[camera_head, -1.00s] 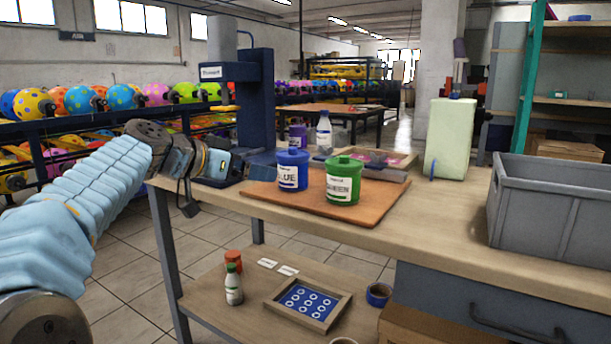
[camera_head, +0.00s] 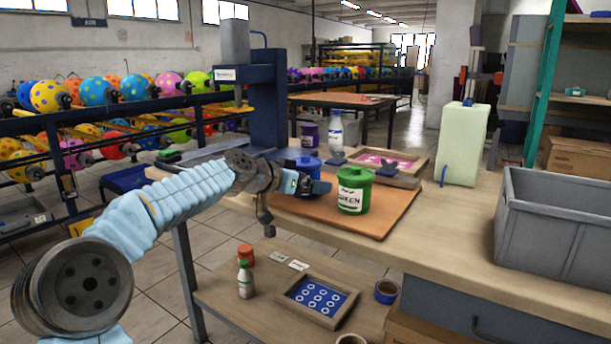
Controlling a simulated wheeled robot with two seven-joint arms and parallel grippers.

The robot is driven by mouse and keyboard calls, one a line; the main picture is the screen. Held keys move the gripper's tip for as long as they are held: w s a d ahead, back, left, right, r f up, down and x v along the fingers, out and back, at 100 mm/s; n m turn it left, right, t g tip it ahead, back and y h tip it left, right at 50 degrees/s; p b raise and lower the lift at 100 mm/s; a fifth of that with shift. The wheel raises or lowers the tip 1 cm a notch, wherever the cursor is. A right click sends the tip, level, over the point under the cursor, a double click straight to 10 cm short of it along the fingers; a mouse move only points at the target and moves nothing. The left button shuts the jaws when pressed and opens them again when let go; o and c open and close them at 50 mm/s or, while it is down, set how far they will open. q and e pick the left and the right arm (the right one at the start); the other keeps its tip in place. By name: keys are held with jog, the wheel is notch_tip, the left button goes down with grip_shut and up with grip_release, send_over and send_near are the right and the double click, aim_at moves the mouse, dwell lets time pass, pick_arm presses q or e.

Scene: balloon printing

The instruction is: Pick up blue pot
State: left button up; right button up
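The blue pot (camera_head: 307,164) stands on the orange-brown board (camera_head: 385,221) on the workbench. The lower front of the pot and most of its label are hidden behind my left gripper. The green pot (camera_head: 354,190) stands on the same board, just right of the blue one. My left gripper (camera_head: 318,187) comes in from the left and overlaps the front of the blue pot, with its tip near the green pot. I cannot tell whether it touches the blue pot, or whether its fingers are open or shut. My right gripper is not in view.
Behind the pots are a purple pot (camera_head: 309,134), a white bottle (camera_head: 336,131) and a framed pink screen (camera_head: 391,158). A blue press (camera_head: 268,105) rises behind my arm. A grey crate (camera_head: 551,240) and a pale green container (camera_head: 462,145) stand to the right. The bench front is clear.

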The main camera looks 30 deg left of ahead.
pick_arm(q)
jog(key=shift+c, duration=0.5)
jog(key=c, duration=1)
jog(key=shift+r, duration=0.2)
